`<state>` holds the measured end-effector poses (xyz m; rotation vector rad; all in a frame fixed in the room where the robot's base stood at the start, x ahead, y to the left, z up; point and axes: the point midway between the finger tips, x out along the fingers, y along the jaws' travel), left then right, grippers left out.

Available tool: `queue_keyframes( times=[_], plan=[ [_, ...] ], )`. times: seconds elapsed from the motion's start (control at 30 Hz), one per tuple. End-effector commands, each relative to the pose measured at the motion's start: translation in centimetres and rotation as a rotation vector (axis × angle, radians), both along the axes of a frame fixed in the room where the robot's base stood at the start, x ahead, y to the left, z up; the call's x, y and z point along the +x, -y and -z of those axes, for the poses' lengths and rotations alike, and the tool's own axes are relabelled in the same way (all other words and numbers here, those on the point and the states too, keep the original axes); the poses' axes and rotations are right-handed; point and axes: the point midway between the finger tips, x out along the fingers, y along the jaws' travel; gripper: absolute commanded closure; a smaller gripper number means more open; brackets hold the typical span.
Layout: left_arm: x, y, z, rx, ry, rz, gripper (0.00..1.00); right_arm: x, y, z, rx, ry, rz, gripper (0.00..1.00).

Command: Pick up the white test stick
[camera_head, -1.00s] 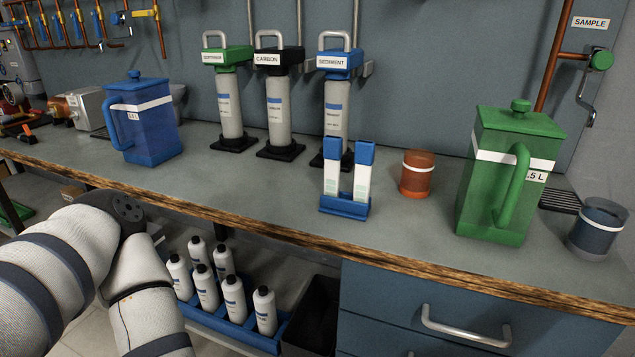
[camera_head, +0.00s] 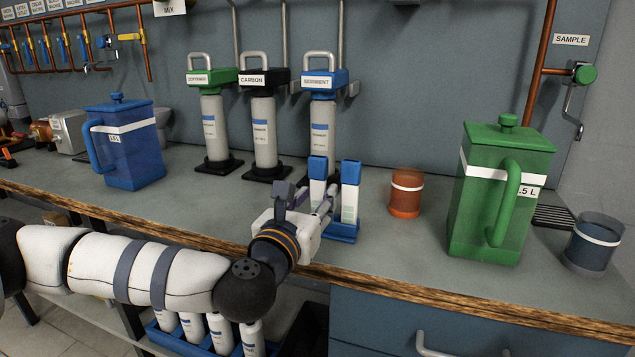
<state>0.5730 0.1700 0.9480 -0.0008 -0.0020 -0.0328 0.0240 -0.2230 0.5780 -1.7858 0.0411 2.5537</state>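Two white test sticks with blue caps stand upright in a small blue holder (camera_head: 344,232) on the bench. The left stick (camera_head: 317,186) is partly covered at its lower end by my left gripper. The right stick (camera_head: 349,203) stands clear beside it. My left gripper (camera_head: 308,197) is at the front left of the holder, close to the left stick. Its fingers look spread apart, and I cannot tell whether one touches the stick. My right gripper is not in view.
A blue jug (camera_head: 135,153) stands at left and a green jug (camera_head: 500,205) at right. An orange cup (camera_head: 406,194) is right of the holder. Three filter columns, including the blue-topped one (camera_head: 323,128), stand behind. Bare bench lies left of my gripper.

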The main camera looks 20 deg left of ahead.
Motion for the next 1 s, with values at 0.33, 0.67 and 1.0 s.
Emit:
queue_keyframes(
  times=[0.33,0.67,1.0],
  plan=[
    [1.7,0.1,0.1,0.000,-0.002,0.002,0.67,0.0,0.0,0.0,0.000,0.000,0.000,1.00],
    [1.6,0.1,0.1,0.001,-0.002,0.001,0.97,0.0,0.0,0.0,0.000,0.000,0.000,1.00],
    [1.6,0.1,-2.8,0.000,0.006,0.001,0.97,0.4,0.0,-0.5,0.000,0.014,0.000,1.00]
  ],
)
